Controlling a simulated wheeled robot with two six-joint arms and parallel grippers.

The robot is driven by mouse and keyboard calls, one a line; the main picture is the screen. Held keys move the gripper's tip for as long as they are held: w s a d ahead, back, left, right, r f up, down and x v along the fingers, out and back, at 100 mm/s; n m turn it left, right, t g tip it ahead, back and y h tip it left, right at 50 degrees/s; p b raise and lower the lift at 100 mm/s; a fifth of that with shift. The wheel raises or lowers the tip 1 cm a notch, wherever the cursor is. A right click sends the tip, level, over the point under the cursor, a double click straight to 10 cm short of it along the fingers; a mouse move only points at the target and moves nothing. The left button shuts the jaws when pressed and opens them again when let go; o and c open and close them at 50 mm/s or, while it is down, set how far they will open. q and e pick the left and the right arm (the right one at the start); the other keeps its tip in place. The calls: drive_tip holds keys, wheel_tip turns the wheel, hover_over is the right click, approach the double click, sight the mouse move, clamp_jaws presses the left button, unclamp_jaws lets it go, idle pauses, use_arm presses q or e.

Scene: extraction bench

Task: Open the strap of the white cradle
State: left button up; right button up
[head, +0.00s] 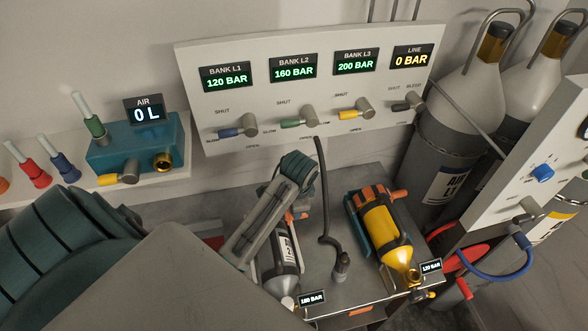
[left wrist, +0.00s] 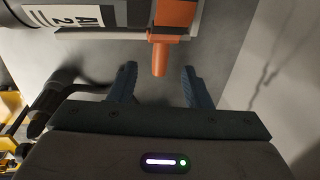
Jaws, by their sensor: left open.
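A dark grey cylinder (head: 284,262) with a white label lies in the white cradle, beside a 180 BAR tag; my left arm hides much of both in the head view. In the left wrist view the cylinder (left wrist: 85,15) is at the top, with the cradle's pale edge (left wrist: 110,33) along it. An orange strap (left wrist: 177,14) crosses the cylinder, and its orange tab (left wrist: 159,57) sticks out toward my gripper. My left gripper (left wrist: 158,72) is open, its fingertips on either side of the tab's end with gaps. My right gripper is not in view.
A yellow cylinder (head: 380,232) with an orange strap (head: 375,193) sits in a teal cradle at right. A black hose (head: 325,200) stands between the cradles. A valve panel (head: 225,105) rises behind the bench. Large grey cylinders (head: 452,110) stand at the back right.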

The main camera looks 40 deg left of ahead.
use_arm(q)
drive_tip(key=f, duration=0.2)
drive_tip(key=f+p, duration=0.1)
drive_tip(key=f, duration=0.1)
drive_tip(key=w+a+f, duration=0.1)
drive_tip(key=f, duration=0.1)
drive_tip(key=shift+a, duration=0.1)
drive_tip(key=shift+f+p, duration=0.3)
drive_tip(key=shift+f, duration=0.4)
drive_tip(key=shift+c, duration=0.8)
drive_tip(key=c, duration=0.7)
clamp_jaws()
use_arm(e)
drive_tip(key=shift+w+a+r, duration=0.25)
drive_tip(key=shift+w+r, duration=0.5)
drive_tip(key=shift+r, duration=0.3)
